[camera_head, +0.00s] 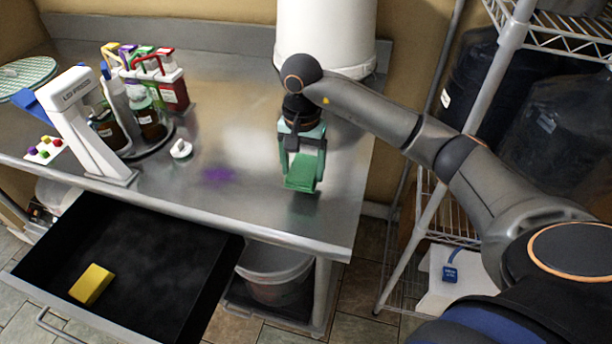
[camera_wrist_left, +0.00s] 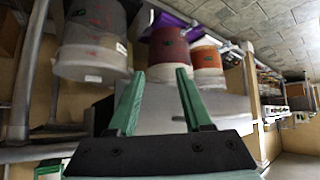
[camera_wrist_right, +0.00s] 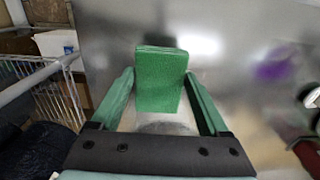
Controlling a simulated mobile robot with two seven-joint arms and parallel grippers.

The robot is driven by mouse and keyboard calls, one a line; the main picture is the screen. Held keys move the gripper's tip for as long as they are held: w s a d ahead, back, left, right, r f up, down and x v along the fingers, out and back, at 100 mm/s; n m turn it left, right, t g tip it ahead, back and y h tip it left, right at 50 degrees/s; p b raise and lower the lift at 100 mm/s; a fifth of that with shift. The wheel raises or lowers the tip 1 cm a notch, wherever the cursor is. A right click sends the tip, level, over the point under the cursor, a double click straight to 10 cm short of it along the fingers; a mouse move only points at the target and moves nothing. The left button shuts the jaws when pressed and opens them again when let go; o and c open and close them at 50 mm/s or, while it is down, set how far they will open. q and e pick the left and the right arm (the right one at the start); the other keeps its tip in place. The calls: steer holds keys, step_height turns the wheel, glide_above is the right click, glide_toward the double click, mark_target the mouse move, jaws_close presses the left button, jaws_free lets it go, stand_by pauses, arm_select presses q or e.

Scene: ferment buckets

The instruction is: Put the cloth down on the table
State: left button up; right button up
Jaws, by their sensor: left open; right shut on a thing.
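The green cloth (camera_head: 302,172) is a folded, block-like piece between the fingers of my right gripper (camera_head: 303,158). My right gripper is shut on it, over the right end of the steel table (camera_head: 250,205). The cloth also shows in the right wrist view (camera_wrist_right: 160,75), reaching out between the fingertips. I cannot tell whether its lower edge touches the table. My left gripper (camera_wrist_left: 157,88) shows in the left wrist view, open and empty, away from the table top; it is not in the head view.
A white bucket (camera_head: 325,35) stands behind the right gripper. A purple stain (camera_head: 217,176) and a small white item (camera_head: 181,150) lie left of it. Bottles (camera_head: 172,90) and a white dispenser (camera_head: 85,125) are farther left. An open black drawer (camera_head: 150,255) holds a yellow sponge (camera_head: 91,284).

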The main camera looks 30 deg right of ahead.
mark_target(306, 169)
steer(key=shift+d+f, duration=0.2)
steer(key=shift+f, duration=0.05)
steer(key=f, duration=0.2)
steer(key=f+p, duration=0.1)
steer(key=shift+w+d+f, duration=0.1)
steer(key=shift+d, duration=0.2)
steer(key=shift+f, duration=0.25)
steer(key=shift+f, duration=0.2)
steer(key=o, duration=1.2)
steer(key=shift+r, duration=0.2)
step_height(306, 169, up, 12)
steer(key=shift+b, duration=0.55)
